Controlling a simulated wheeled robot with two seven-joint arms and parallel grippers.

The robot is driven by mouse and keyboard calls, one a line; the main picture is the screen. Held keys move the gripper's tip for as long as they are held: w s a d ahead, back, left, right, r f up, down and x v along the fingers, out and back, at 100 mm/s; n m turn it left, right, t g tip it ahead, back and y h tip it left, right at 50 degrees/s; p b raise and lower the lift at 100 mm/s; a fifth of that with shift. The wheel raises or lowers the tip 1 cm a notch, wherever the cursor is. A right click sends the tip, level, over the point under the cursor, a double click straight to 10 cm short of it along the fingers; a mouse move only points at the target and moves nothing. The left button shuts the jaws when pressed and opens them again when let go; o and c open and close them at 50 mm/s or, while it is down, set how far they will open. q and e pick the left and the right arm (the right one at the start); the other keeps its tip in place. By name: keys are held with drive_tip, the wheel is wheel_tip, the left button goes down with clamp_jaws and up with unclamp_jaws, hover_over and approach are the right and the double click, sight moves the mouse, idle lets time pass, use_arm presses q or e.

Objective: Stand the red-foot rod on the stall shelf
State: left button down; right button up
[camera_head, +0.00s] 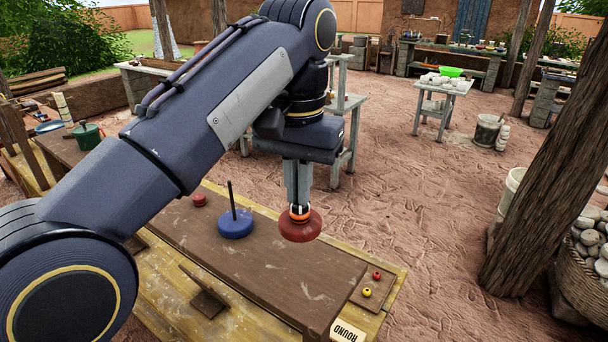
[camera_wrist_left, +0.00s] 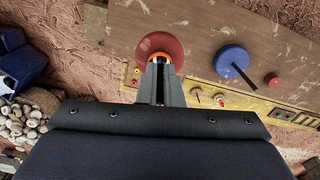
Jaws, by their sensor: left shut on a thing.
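My left gripper (camera_head: 299,207) reaches down at the far edge of the brown plank shelf (camera_head: 290,275). It is shut on the red-foot rod (camera_head: 300,229), at the orange collar just above its round, dark red foot. The foot also shows beyond the fingertips in the left wrist view (camera_wrist_left: 158,43). The rod looks upright, foot down, its shaft mostly hidden by the fingers. I cannot tell whether the foot touches the plank or hangs above it. My right gripper is in neither view.
A blue-foot rod (camera_head: 235,225) stands on the plank to the left, near a small red piece (camera_head: 199,200). A small board with red and yellow knobs (camera_head: 366,292) lies at the right end, near a "ROUND" label (camera_head: 348,331). A wooden post (camera_head: 535,170) stands right.

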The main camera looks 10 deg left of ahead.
sight(300, 223)
use_arm(q)
drive_tip(key=shift+w+f, duration=0.1)
drive_tip(key=shift+f, duration=2.85)
drive_tip(key=shift+f+b, duration=0.4)
drive_tip(key=shift+f, duration=0.2)
drive_tip(key=c, duration=1.5)
unclamp_jaws()
